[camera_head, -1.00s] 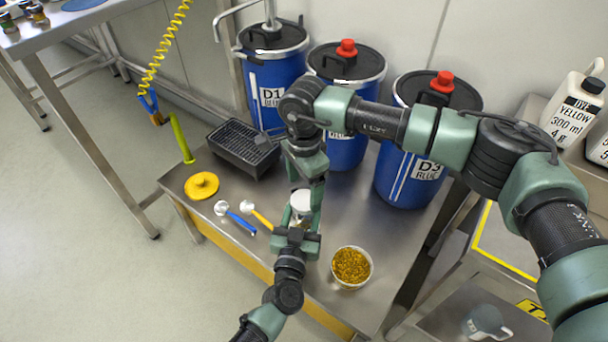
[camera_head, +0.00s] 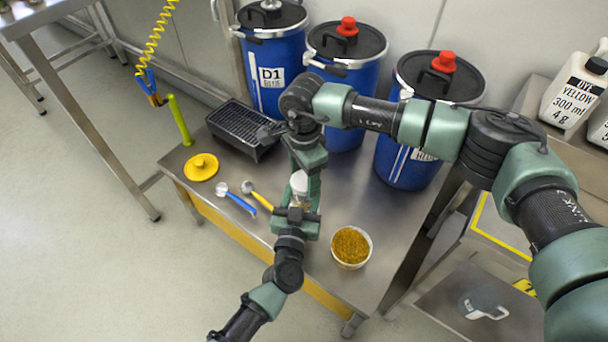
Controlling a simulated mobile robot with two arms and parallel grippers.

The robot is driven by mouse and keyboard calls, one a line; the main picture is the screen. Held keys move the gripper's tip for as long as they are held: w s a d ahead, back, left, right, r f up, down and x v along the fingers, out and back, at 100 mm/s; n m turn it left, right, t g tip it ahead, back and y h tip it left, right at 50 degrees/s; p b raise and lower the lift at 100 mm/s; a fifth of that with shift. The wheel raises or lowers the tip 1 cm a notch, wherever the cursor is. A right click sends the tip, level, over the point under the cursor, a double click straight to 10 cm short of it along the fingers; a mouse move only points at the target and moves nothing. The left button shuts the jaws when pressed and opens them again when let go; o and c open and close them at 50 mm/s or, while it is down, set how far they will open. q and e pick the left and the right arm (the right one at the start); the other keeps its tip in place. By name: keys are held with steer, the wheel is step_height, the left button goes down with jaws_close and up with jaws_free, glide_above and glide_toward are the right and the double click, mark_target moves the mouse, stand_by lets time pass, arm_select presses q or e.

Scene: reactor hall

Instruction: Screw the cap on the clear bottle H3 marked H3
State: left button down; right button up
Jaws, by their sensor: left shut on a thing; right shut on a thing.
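A small clear bottle (camera_head: 299,202) with a white cap (camera_head: 299,184) at its top stands upright over the steel bench, partly hidden by both grippers. Its marking cannot be read. My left gripper (camera_head: 299,208) comes from the near side and is shut on the bottle's body. My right gripper (camera_head: 302,181) reaches down from above and is shut at the white cap. The cap is on or just at the bottle's mouth; I cannot tell whether the threads are engaged, nor whether the bottle's base touches the bench.
A bowl of yellow granules (camera_head: 351,246) stands close right. A blue scoop (camera_head: 236,199), a yellow scoop (camera_head: 259,196), a yellow disc (camera_head: 201,167) and a black grated tray (camera_head: 242,128) are left. Blue drums (camera_head: 266,78) line the back. Bench front is clear.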

steer(key=m, duration=1.2)
steer(key=o, duration=1.6)
step_height(320, 180, up, 12)
steer(key=shift+f, duration=0.1)
steer(key=shift+r, duration=0.25)
